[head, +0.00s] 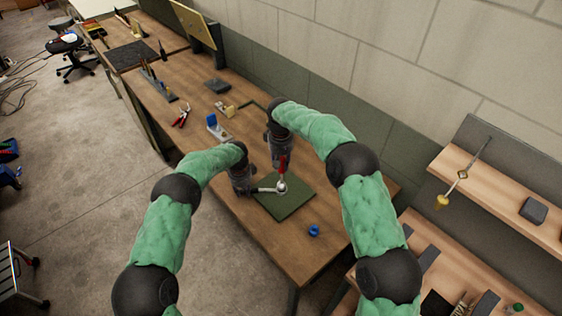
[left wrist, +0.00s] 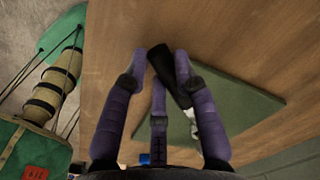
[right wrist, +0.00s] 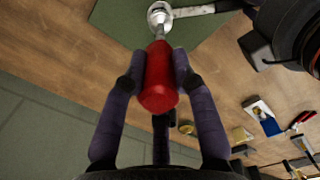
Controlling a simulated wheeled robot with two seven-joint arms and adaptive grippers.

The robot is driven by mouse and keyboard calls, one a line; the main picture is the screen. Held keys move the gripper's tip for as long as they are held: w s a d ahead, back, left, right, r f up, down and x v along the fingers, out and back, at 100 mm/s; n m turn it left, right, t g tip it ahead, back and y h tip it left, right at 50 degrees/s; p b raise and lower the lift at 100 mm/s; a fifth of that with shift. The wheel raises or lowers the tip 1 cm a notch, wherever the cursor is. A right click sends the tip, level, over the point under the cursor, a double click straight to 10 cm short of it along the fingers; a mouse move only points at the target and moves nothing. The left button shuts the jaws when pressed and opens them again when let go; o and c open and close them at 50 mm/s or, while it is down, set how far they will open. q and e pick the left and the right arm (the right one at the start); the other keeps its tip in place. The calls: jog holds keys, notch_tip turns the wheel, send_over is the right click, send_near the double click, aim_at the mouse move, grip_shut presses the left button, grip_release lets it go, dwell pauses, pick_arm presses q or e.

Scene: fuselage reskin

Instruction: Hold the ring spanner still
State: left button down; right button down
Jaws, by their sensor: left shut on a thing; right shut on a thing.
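The ring spanner (head: 268,190) lies low over a dark green mat (head: 296,205), its silver ring end near the mat's middle. My left gripper (head: 250,187) is shut on it; the left wrist view shows a dark handle (left wrist: 168,75) between the fingers and a silver part (left wrist: 193,122) beyond. My right gripper (head: 281,158) is shut on a red-handled tool (right wrist: 158,85), held roughly upright over the ring. In the right wrist view the tool's metal shank meets the spanner's ring end (right wrist: 160,14); whether they touch is unclear. The fingers hide part of each handle.
A small blue object (head: 314,230) sits on the wooden bench (head: 300,262) near its front. A blue-and-white item (head: 216,127), red pliers (head: 182,117) and other tools lie farther back. A wall rises behind; a shelf (head: 500,195) stands at right.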

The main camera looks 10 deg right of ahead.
pick_arm(q)
jog(key=shift+d, duration=0.15)
pick_arm(e)
jog(key=shift+f, duration=0.45)
jog(key=m, duration=0.9)
jog(key=shift+m, duration=0.4)
jog(key=m, duration=1)
jog(key=shift+m, duration=0.4)
jog(key=shift+s+n, duration=0.1)
jog(key=shift+n, duration=0.4)
